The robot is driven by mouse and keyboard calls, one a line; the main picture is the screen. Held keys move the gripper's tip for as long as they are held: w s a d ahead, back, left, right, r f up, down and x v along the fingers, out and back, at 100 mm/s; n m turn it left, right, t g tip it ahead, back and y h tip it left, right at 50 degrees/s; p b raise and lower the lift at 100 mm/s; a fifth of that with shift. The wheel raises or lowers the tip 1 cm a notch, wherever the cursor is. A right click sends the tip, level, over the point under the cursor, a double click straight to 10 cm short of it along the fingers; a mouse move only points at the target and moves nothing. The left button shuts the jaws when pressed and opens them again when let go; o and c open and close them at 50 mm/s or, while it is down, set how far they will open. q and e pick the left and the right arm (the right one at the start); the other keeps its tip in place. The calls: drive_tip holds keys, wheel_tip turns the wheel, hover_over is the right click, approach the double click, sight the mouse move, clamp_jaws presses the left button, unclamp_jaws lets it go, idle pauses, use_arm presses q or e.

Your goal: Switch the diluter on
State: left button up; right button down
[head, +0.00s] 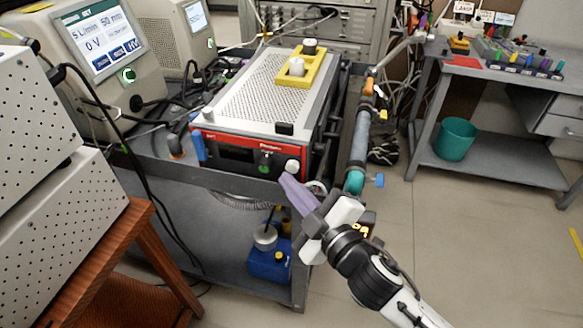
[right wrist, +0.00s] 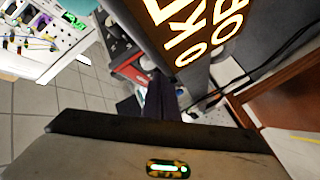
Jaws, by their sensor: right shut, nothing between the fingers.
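A box with a perforated grey top and a red and black front, which I take to be the diluter (head: 265,110), sits on a dark cart. Its front has a green-marked control (head: 264,158) and a round white knob (head: 292,166) near the right corner. The front panel is dark, and its labels are too small to read. My right gripper (head: 286,180) is shut and empty, its purple fingertips just below the white knob. I cannot tell whether they touch it. The fingers also show dark in the right wrist view (right wrist: 161,98). My left gripper is not in view.
A yellow holder (head: 307,70) stands on the box. A teal-ended pipe (head: 356,170) runs upright at its right. Instruments with a lit screen (head: 100,38) stand at left. The cart's lower shelf holds a blue container (head: 268,262).

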sight(292, 167)
drive_tip(key=shift+w, duration=0.15)
drive_tip(key=shift+w+d, duration=0.1)
drive_tip(key=shift+w, duration=0.1)
drive_tip(key=shift+w+d, duration=0.25)
drive_tip(key=shift+w, duration=0.45)
idle(0.8)
drive_tip(key=shift+w+d+r+p, duration=0.25)
drive_tip(key=shift+w+r+p, duration=0.05)
drive_tip(key=shift+w, duration=0.05)
idle(0.7)
drive_tip(key=shift+s, duration=0.1)
drive_tip(key=shift+s+a+f, duration=0.15)
drive_tip(key=shift+s+a, duration=0.05)
drive_tip(key=shift+s, duration=0.25)
drive_tip(key=shift+s+a+f, duration=0.1)
drive_tip(key=shift+s+a, duration=0.1)
drive_tip(key=shift+s, duration=0.25)
drive_tip(key=shift+s+a+p, duration=0.1)
drive_tip(key=shift+s+a, duration=0.15)
drive_tip(key=shift+s, duration=0.55)
drive_tip(key=shift+s+a+p, duration=0.15)
drive_tip(key=shift+s+a, duration=0.15)
drive_tip(key=shift+s, duration=0.55)
drive_tip(key=shift+s+a+p, duration=0.1)
drive_tip(key=shift+s+a, duration=0.15)
drive_tip(key=shift+s, duration=0.55)
